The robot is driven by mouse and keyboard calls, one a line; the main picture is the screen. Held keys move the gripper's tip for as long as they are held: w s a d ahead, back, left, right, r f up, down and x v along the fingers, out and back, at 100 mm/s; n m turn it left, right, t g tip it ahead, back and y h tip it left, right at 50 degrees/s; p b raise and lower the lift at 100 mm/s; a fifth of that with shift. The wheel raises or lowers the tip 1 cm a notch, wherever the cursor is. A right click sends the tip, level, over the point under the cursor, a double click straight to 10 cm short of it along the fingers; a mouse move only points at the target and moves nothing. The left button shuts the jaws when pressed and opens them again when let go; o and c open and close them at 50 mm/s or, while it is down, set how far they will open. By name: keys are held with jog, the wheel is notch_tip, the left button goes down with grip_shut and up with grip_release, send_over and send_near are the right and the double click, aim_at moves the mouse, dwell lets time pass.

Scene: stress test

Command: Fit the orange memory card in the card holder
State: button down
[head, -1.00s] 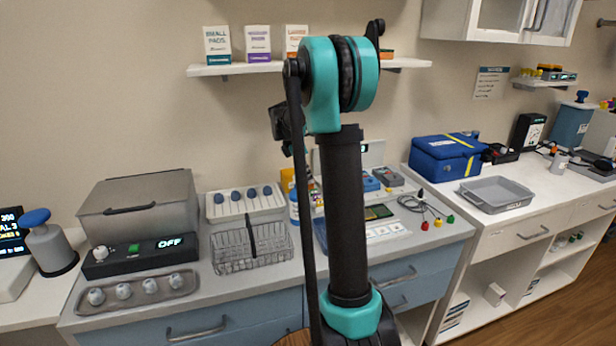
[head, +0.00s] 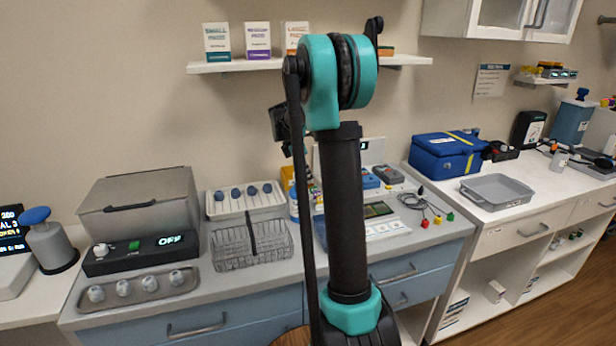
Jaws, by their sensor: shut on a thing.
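I cannot make out the orange memory card in the head view. My upright arm stands in front of the middle of the counter and hides part of it. My gripper is hidden behind the arm; only a dark part of the far end of the arm shows to the left of the teal joint. A small dark and green item (head: 378,210) lies on the counter just right of the arm, beside white trays; I cannot tell whether it is the card holder.
Coloured leads (head: 425,212) lie to the right. A blue bag (head: 447,154) and an empty grey tray (head: 497,207) are on the right counter. A shelf (head: 235,68) hangs behind.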

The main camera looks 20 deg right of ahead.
jog(key=shift+f, duration=0.5)
dwell(0.6)
dwell(0.4)
jog(key=c, duration=1.9)
grip_release()
jog(key=shift+r, duration=0.15)
jog(key=shift+r, duration=1.85)
jog(key=shift+o, duration=0.5)
